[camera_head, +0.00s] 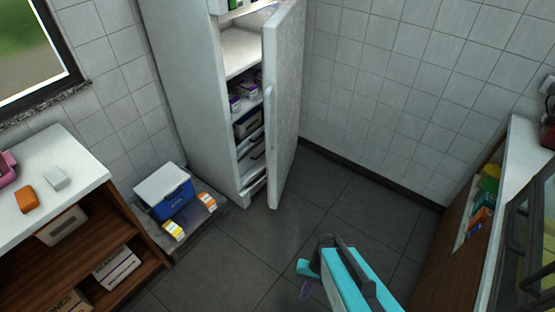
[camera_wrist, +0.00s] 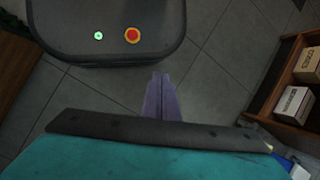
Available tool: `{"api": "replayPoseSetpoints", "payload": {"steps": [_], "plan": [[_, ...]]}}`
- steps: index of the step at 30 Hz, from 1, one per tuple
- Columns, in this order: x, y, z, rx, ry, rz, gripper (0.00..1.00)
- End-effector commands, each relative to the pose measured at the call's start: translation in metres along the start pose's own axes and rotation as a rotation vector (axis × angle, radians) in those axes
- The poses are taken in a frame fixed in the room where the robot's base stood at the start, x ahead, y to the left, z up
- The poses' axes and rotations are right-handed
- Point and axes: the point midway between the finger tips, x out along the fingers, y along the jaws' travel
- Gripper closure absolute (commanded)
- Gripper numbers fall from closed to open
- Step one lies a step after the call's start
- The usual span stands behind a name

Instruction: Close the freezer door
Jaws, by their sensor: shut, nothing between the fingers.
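The white freezer (camera_head: 190,85) stands against the back wall in the head view. Its door (camera_head: 285,110) is open and swung out toward me, with a long pale handle (camera_head: 268,118) on its outer side. Shelves with boxes and drawers show in the opening left of the door. My gripper (camera_head: 306,290) is low in the front, well apart from the door and over the floor. In the wrist view its purple fingers (camera_wrist: 160,95) are together and hold nothing. The freezer door does not show in the wrist view.
A blue and white cooler (camera_head: 170,200) and small yellow and orange boxes (camera_head: 173,231) sit on a low ledge left of the freezer. A wooden counter (camera_head: 60,165) stands left, another counter (camera_head: 525,160) right. The tiled floor (camera_head: 230,255) between is clear.

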Motion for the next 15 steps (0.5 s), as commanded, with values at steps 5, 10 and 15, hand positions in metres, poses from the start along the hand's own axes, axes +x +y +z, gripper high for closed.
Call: {"api": "replayPoseSetpoints", "payload": {"steps": [5,10,15], "plan": [[0.008,0.049,0.023,-0.067,-0.079,0.163,1.0],[0.008,0.073,0.034,-0.102,-0.121,0.246,1.0],[0.008,0.079,0.036,-0.11,-0.13,0.266,1.0]]}}
